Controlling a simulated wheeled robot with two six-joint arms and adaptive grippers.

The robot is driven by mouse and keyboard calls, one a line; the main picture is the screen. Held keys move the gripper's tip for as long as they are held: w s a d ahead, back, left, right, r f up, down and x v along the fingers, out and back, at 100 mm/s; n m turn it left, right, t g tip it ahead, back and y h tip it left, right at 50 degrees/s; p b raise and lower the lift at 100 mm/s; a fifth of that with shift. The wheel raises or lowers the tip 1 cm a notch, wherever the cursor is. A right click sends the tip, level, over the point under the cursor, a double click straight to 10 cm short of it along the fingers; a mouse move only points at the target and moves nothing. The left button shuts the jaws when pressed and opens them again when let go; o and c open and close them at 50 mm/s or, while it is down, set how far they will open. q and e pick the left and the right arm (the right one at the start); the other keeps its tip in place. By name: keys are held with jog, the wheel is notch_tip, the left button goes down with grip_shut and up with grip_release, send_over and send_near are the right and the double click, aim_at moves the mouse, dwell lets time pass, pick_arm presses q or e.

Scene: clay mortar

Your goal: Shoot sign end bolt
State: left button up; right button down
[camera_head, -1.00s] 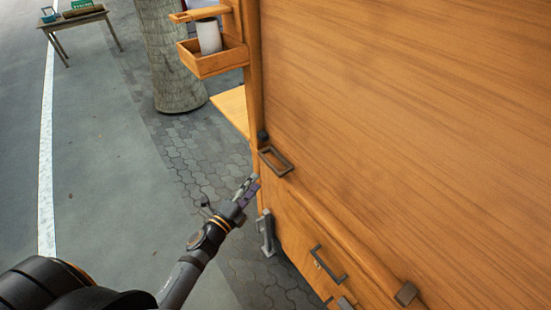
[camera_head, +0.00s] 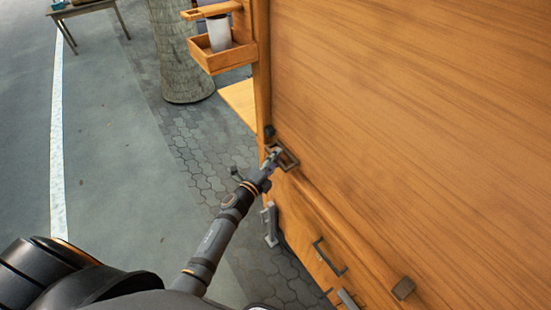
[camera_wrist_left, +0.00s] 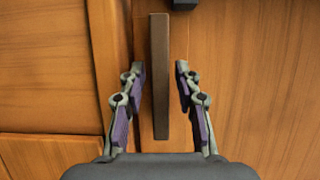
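A dark rectangular loop handle (camera_head: 287,157) sits at the lower left corner of the large wooden panel (camera_head: 410,120). It looks like the bolt's handle, though its label is not shown. My left gripper (camera_head: 271,158) is at this handle. In the left wrist view the handle is an upright brown bar (camera_wrist_left: 160,75) between the two open fingers (camera_wrist_left: 160,92), with a gap on each side. A small dark block (camera_head: 269,131) is fixed just above the handle; it also shows at the top of the left wrist view (camera_wrist_left: 184,4). My right gripper is out of view.
A wooden box shelf (camera_head: 222,57) with a white cylinder (camera_head: 219,36) juts out at the upper left. Below are further handles (camera_head: 328,258) and a dark block (camera_head: 403,288). A tree trunk (camera_head: 181,60) stands behind. The pavement at left is clear.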

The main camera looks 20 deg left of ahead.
aim_at(266, 150)
pick_arm(q)
grip_shut()
jog(key=shift+a, duration=0.1)
jog(key=w+a, duration=0.1)
jog(key=a, duration=0.1)
jog(key=w+a, duration=0.2)
jog(key=shift+b, duration=0.35)
jog(key=shift+d+r, duration=0.1)
